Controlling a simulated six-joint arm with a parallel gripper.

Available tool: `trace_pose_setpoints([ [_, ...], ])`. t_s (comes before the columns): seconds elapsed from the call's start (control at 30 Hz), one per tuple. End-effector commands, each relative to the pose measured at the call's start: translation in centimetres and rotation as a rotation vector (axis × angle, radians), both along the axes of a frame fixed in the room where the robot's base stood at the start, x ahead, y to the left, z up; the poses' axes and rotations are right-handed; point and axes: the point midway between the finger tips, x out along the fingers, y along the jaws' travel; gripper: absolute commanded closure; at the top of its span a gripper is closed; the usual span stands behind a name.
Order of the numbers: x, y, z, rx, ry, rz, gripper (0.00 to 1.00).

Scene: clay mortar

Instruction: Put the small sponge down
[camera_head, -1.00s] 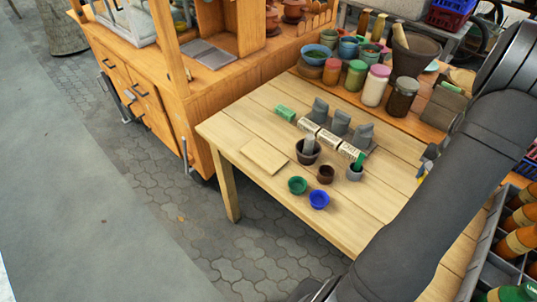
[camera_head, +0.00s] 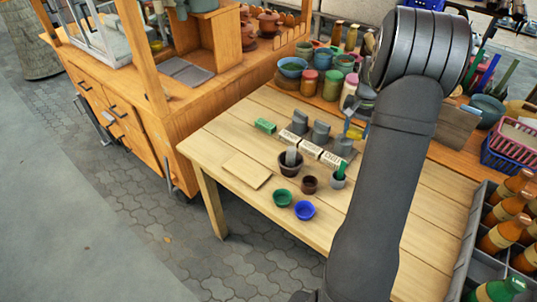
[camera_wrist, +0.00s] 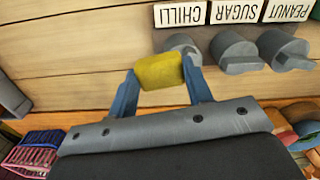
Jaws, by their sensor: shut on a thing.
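The small sponge (camera_wrist: 160,71) is a yellow block held between the two blue-grey fingers of my gripper (camera_wrist: 158,80) in the wrist view. The gripper is shut on it, above the wooden table. In the head view the sponge (camera_head: 354,131) shows as a small yellow patch beside my arm, near the table's back right part. The arm hides part of the gripper and the table there. I cannot tell the exact height of the sponge over the wood. The table (camera_head: 232,135) is pale planks.
Grey lidded pieces (camera_wrist: 238,52) stand by white labels (camera_wrist: 236,12) reading chilli, sugar and peanut. A mortar with a pestle (camera_head: 289,166), small bowls (camera_head: 305,211), a flat board (camera_head: 248,169) and a green block (camera_head: 265,126) are on the table. Bottles (camera_head: 502,236) stand in a crate at right.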

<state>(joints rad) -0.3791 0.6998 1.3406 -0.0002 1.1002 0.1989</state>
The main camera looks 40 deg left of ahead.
Motion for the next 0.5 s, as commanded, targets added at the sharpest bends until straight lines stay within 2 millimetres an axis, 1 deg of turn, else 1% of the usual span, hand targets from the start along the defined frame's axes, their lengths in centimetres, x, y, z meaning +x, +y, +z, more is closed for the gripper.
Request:
trace_pose_setpoints([
  [0.03,-0.8,2.6,-0.3,0.000,0.000,0.055,0.83],
  [0.07,-1.2,4.0,-0.4,0.000,0.000,0.087,0.83],
  [0.1,-1.9,5.8,-0.6,0.000,0.000,0.128,0.83],
  [0.17,-3.0,8.5,-0.9,0.000,0.000,0.188,0.83],
  [0.2,-3.8,10.2,-1.1,0.000,0.000,0.230,0.83],
  [0.27,-5.1,12.8,-1.4,0.000,-0.001,0.291,0.83],
  [0.3,-6.1,14.5,-1.6,0.000,-0.001,0.330,0.83],
  [0.4,-8.5,18.2,-2.0,0.001,-0.001,0.423,0.83],
  [0.5,-10.6,21.2,-2.4,0.001,-0.001,0.499,0.83],
])
